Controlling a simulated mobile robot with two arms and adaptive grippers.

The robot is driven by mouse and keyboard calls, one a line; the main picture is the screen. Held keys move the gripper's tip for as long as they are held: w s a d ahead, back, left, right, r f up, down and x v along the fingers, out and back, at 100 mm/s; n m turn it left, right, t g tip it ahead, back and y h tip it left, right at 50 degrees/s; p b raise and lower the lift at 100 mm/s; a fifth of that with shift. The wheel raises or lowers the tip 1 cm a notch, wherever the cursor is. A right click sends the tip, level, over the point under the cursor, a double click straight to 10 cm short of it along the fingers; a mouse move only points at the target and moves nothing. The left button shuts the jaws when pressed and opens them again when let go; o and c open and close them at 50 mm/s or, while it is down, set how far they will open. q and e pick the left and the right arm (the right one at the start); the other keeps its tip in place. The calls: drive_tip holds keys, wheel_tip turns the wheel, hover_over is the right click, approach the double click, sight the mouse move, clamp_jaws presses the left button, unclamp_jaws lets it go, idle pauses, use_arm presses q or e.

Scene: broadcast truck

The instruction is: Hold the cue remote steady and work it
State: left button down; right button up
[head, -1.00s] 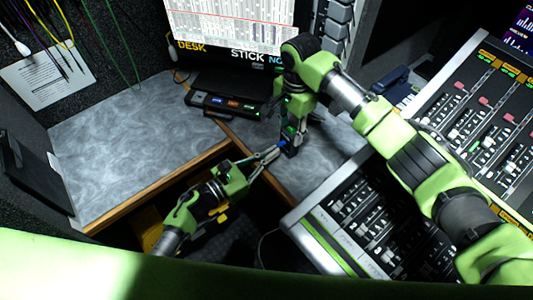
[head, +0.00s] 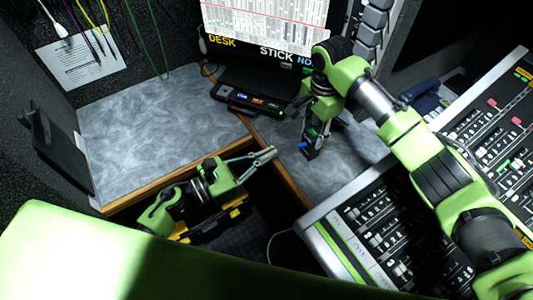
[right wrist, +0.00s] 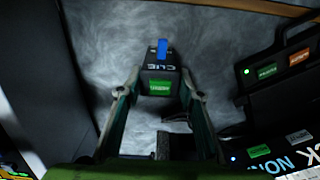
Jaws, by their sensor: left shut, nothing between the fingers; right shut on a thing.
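The cue remote (head: 310,152) is a small dark box with a blue switch and a green button, upright over the grey desk in the head view. In the right wrist view the cue remote (right wrist: 159,72) shows its CUE label upside down, with the blue switch at its far end. My right gripper (head: 314,136) is shut on it from above; its fingers (right wrist: 161,92) flank the box. Whether it touches the desk I cannot tell. My left gripper (head: 272,153) is shut and empty, left of the remote and apart from it.
A black button panel (head: 248,103) with a lit green lamp lies on the desk below the monitor (head: 265,25). A fader console (head: 345,235) stands at the right. A dark tablet-like panel (head: 55,145) stands at the left. The left desk top (head: 150,125) is clear.

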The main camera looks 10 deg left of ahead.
drive_tip(key=o, duration=1.2)
drive_tip(key=shift+o, duration=0.2)
